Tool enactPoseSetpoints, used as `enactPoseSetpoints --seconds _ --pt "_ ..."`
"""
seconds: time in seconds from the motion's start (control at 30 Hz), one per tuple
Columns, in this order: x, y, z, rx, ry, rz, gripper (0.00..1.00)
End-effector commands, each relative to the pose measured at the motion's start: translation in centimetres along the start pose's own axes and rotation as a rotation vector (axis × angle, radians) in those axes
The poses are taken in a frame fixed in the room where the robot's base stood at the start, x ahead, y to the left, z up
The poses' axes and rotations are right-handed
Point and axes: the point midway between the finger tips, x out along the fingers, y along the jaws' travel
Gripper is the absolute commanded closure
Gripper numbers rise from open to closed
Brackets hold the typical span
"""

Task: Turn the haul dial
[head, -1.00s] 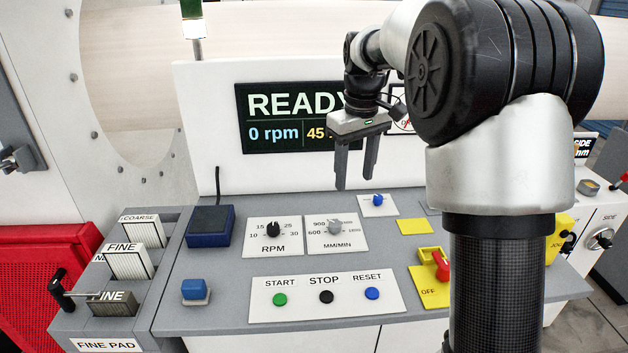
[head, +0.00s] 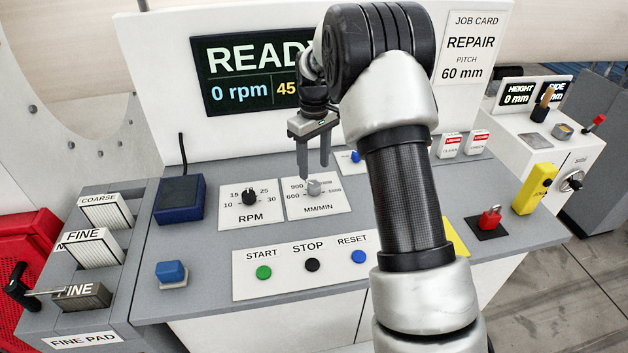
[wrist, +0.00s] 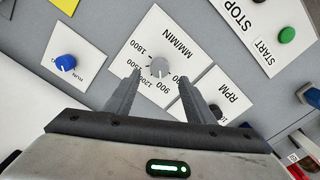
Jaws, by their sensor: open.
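The haul dial appears to be the grey knob (head: 314,187) on the white MM/MIN plate (head: 330,203); no label reading "haul" is visible. The knob also shows in the wrist view (wrist: 159,67), with numbers around it. My gripper (head: 314,173) is open and empty, its fingers pointing down just above and behind the knob in the head view. In the wrist view, my gripper (wrist: 160,78) has its fingertips on either side of the knob. I cannot tell whether they touch it.
The black RPM knob (head: 249,197) is left of the MM/MIN plate. START (head: 264,272), STOP (head: 312,264) and RESET (head: 358,257) buttons are in front. The READY screen (head: 240,85) stands behind.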

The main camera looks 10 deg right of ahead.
Motion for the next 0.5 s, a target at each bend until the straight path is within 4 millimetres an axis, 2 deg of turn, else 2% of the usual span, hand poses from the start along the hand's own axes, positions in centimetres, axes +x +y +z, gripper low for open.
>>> enactPoseSetpoints --seconds 0.1,0.2,0.33,0.5 --pt "2.5 -0.1 0.1 0.000 -0.004 -0.002 0.51" --pt "4.2 -0.1 0.1 0.000 -0.003 -0.001 0.51" --pt "5.6 0.0 0.0 0.000 -0.001 0.000 0.51" --pt "6.3 0.0 0.0 0.000 0.000 0.000 0.51"
